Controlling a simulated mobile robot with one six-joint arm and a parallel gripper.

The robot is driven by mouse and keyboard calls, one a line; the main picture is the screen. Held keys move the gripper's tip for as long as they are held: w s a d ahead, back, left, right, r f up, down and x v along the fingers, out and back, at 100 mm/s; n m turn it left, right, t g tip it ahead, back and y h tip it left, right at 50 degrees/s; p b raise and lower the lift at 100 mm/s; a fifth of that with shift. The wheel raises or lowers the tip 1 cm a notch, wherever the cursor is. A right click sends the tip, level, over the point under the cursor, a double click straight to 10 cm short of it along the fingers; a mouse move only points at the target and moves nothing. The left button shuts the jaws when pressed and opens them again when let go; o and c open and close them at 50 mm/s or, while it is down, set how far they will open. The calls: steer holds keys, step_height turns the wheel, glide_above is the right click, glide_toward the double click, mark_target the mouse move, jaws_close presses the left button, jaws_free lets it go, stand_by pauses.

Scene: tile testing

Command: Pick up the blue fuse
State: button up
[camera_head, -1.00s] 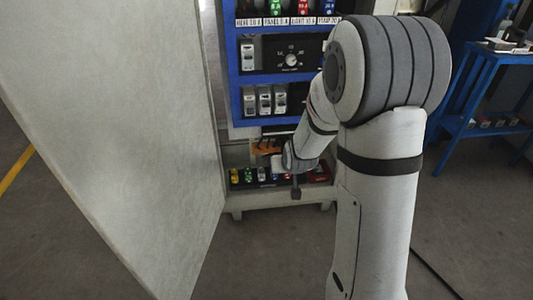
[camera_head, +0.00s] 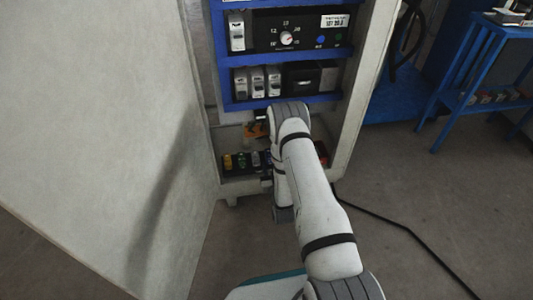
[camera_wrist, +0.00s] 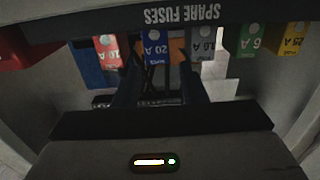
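The blue fuse, marked 20 A (camera_wrist: 155,42), is in the spare-fuse row in the upper middle of the wrist view, upside down there. My gripper (camera_wrist: 158,72) is open, its two dark fingers apart and pointing toward the blue fuse, which shows in the gap between them. I cannot tell whether the fingertips touch it. A red fuse (camera_wrist: 107,50) is on one side and a grey 10 A fuse (camera_wrist: 204,42) on the other.
Green (camera_wrist: 250,38) and yellow (camera_wrist: 292,42) fuses continue the row behind the black SPARE FUSES strip (camera_wrist: 170,15). A red object (camera_wrist: 18,50) is at the left. In the head view, the open cabinet door (camera_head: 110,130) stands left, and a blue table (camera_head: 470,85) right.

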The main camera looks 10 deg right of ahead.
steer(key=shift+w+f+b, duration=0.25)
steer(key=shift+w+b, duration=0.05)
steer(key=shift+w, duration=0.15)
steer(key=w+b, duration=0.3)
steer(key=w, duration=0.3)
steer(key=shift+w+d+r, duration=0.1)
steer(key=shift+w+d, duration=0.05)
steer(key=shift+w, duration=0.2)
steer(key=shift+c, duration=0.4)
steer(key=c, duration=0.7)
